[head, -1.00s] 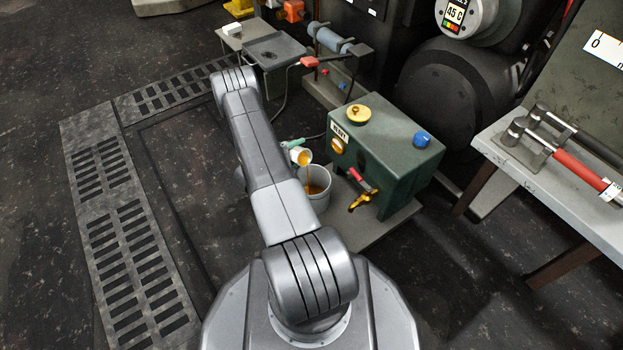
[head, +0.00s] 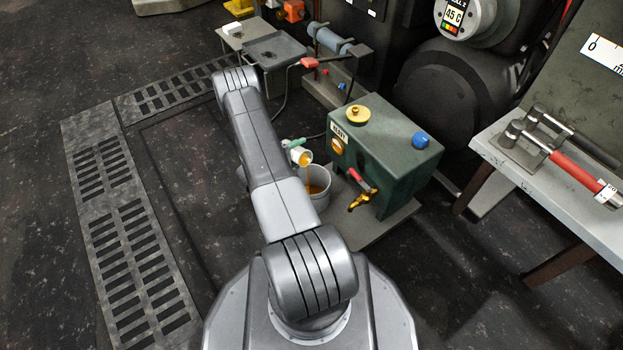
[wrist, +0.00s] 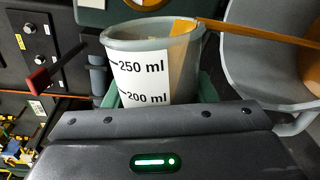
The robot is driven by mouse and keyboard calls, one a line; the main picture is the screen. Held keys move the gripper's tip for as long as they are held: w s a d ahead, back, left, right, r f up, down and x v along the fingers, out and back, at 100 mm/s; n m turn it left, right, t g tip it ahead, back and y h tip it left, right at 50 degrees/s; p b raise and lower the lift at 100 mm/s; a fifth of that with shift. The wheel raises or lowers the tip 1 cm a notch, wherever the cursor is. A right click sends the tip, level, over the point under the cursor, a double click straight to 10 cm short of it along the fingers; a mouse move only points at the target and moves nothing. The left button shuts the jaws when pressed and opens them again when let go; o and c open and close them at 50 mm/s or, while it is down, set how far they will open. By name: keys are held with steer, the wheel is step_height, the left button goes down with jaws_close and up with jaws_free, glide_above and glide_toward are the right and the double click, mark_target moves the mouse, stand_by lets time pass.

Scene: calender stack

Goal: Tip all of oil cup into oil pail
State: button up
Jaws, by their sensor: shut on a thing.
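The oil cup (head: 299,155) is pale, with orange oil at its mouth, and is tipped over the oil pail (head: 319,199). A thin orange stream runs from its lip down into the pail, a light grey bucket with orange oil inside. My gripper (head: 293,145) is shut on the cup; my arm hides most of the gripper in the head view. In the wrist view the cup (wrist: 143,75) shows 200 ml and 250 ml marks, and an orange stream leaves its rim to the right, across the pail (wrist: 262,75).
A green tank (head: 395,160) with a yellow cap, a blue cap and a red-handled brass tap stands right of the pail. A grey bench (head: 500,150) with red-handled tools is farther right. Floor grates (head: 110,200) and open dark floor lie to the left.

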steer(key=shift+s+d+f+m+p, duration=0.2)
steer(key=shift+s+d+m+p, duration=0.25)
steer(key=shift+m+p, duration=0.2)
stand_by(0.7)
steer(key=shift+r+m, duration=0.4)
steer(key=shift+m, duration=0.35)
stand_by(0.7)
steer(key=shift+s+d+f+m+t+y+b, duration=0.2)
steer(key=shift+s+f+m+t+y+b, duration=0.15)
steer(key=shift+m+b, duration=0.4)
stand_by(0.7)
steer(key=shift+w+a+r+n+p, duration=0.1)
steer(key=shift+w+r+n+p, duration=0.1)
steer(key=shift+r+n+p, duration=0.35)
steer(key=shift+w+a+f+n+p, duration=0.1)
steer(key=shift+f+n+p, duration=0.15)
steer(key=shift+n, duration=0.25)
steer(key=shift+w+f+n, duration=0.1)
steer(key=shift+f+n, duration=0.3)
steer(key=shift+n, duration=0.1)
steer(key=shift+a, duration=0.1)
steer(key=shift+b, duration=0.3)
